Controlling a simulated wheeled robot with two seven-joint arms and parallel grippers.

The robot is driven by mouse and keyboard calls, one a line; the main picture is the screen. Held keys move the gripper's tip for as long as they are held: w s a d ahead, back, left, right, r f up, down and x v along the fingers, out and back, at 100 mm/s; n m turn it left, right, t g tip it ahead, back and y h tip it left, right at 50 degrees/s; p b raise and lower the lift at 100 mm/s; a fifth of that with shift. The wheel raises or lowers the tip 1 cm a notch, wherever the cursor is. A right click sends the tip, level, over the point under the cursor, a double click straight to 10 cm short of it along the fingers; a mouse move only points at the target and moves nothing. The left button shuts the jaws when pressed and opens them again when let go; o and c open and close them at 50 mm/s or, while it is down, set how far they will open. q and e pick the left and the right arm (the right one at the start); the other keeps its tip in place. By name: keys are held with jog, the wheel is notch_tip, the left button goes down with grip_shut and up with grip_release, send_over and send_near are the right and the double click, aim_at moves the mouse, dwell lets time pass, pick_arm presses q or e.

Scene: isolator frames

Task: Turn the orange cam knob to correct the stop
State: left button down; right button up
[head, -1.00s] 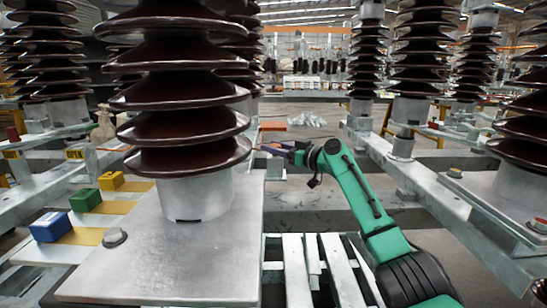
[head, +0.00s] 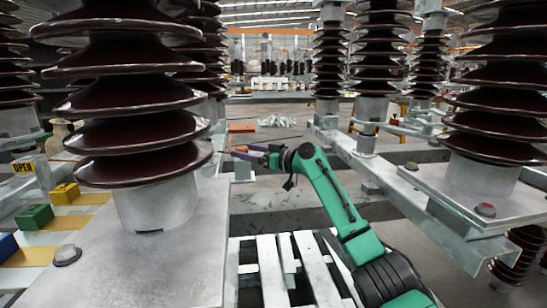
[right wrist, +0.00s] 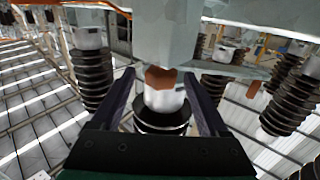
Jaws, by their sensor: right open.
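My right gripper (head: 250,153) reaches left past the front insulator column, its two dark fingers apart. In the right wrist view the open fingers (right wrist: 158,100) stand on either side of an orange-brown piece (right wrist: 160,78), which looks like the cam knob. It sits under a pale grey block (right wrist: 167,35), with a whitish cylinder behind or below it. I cannot tell whether a finger touches it. In the head view a flat orange piece (head: 241,128) shows just beyond the gripper; I cannot tell if it is the same part. My left gripper is not in view.
A large brown insulator (head: 140,110) stands on a grey plate (head: 170,265) at left. Galvanised beams (head: 400,180) with insulators run along the right. White slats lie below my arm.

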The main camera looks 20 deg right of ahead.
jog(key=v, duration=1.2)
jog(key=shift+s+d, duration=0.2)
jog(key=shift+s, duration=0.1)
